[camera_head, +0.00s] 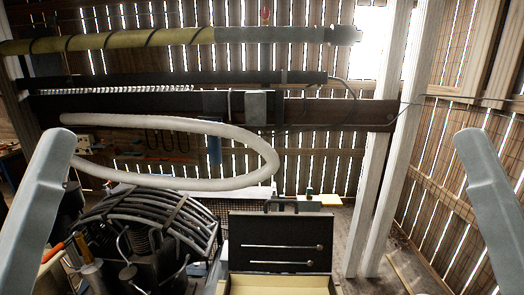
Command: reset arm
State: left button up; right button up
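My two arms show as grey-blue links, the left one at the left edge and the right one at the right edge of the head view. Both run down out of the picture, and neither gripper is in view. The air compressor (150,225) stands at the lower left, with curved dark metal tubes over its top and a mesh guard behind. Its lower part is cut off by the bottom edge.
An open case (275,242) with a dark lid holding two thin rods stands at bottom centre. A white hose loop (270,150) hangs behind the compressor. White posts (385,170) stand at right. Slatted wooden walls enclose the space; some floor shows right of the case.

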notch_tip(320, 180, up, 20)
jog(key=p, duration=1.6)
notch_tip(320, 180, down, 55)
jog(key=b, duration=5.4)
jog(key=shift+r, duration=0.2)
